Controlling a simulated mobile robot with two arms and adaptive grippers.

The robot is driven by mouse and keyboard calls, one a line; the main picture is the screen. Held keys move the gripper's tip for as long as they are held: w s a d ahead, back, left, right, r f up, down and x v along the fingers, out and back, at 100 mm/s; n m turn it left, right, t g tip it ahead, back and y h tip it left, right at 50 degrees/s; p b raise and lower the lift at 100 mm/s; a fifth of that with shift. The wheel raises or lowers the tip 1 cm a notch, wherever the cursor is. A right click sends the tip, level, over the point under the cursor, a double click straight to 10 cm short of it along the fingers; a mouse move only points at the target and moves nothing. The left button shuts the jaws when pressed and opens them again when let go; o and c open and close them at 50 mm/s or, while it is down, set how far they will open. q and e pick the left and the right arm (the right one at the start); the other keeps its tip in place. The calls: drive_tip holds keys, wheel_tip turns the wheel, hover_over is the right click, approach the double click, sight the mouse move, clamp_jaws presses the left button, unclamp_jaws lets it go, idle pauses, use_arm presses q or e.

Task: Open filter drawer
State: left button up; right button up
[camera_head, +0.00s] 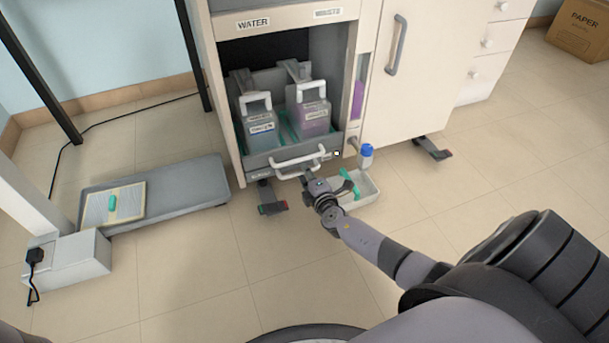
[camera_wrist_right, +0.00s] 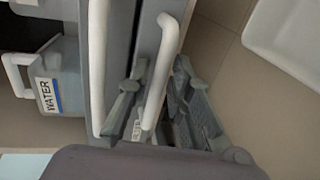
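The cabinet (camera_head: 222,120) has a pulled-out upper drawer with a white handle (camera_head: 297,157). Just below is a second white handle (camera_head: 290,176), on a low drawer front that I take for the filter drawer; its label is partly hidden. In the right wrist view this lower handle (camera_wrist_right: 166,55) runs between the grey fingers of my right gripper (camera_wrist_right: 160,75), which sit close on both sides of it. The upper handle (camera_wrist_right: 97,60) is left of the fingers. My right gripper (camera_head: 312,182) also shows in the head view. My left gripper is not in view.
A water container (camera_head: 260,125) and a waste container (camera_head: 313,115) stand in the upper drawer. Cabinet feet (camera_head: 268,195) stick out below.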

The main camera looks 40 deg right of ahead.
drive_tip(key=shift+w+d+f, duration=0.1)
drive_tip(key=shift+w+f, duration=0.05)
drive_tip(key=shift+w, duration=0.4)
clamp_jaws()
idle(0.4)
